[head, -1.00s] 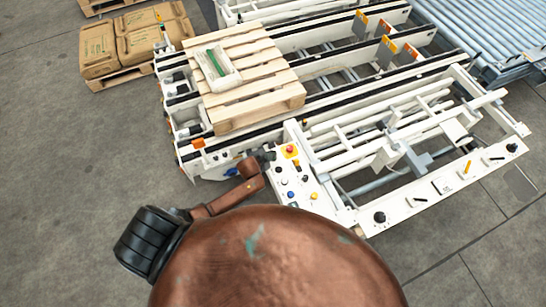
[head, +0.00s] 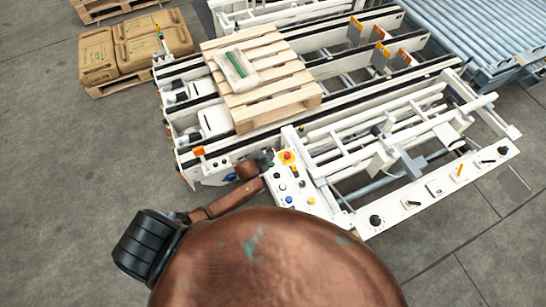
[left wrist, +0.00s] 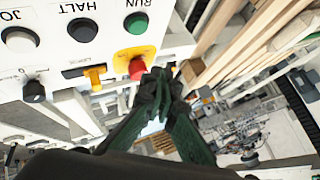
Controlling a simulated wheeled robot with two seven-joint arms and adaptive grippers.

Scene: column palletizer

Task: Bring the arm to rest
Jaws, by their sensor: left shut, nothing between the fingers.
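My left gripper (head: 264,158) is at the left edge of the machine's control panel (head: 296,190), beside the red button (head: 288,156) on its yellow base. In the left wrist view my dark green fingers (left wrist: 160,82) are together and empty. Their tips appear close to the red button (left wrist: 137,68); I cannot tell whether they touch it. The panel also carries a green RUN button (left wrist: 137,22), a black HALT button (left wrist: 82,30) and a white button (left wrist: 20,39). My right gripper is not in view.
A wooden pallet (head: 285,103) with one white-and-green bag (head: 235,68) lies on the conveyor. Brown sacks (head: 140,42) stand on another pallet at the upper left. A roller conveyor (head: 480,35) is at the upper right. The grey floor at left is clear.

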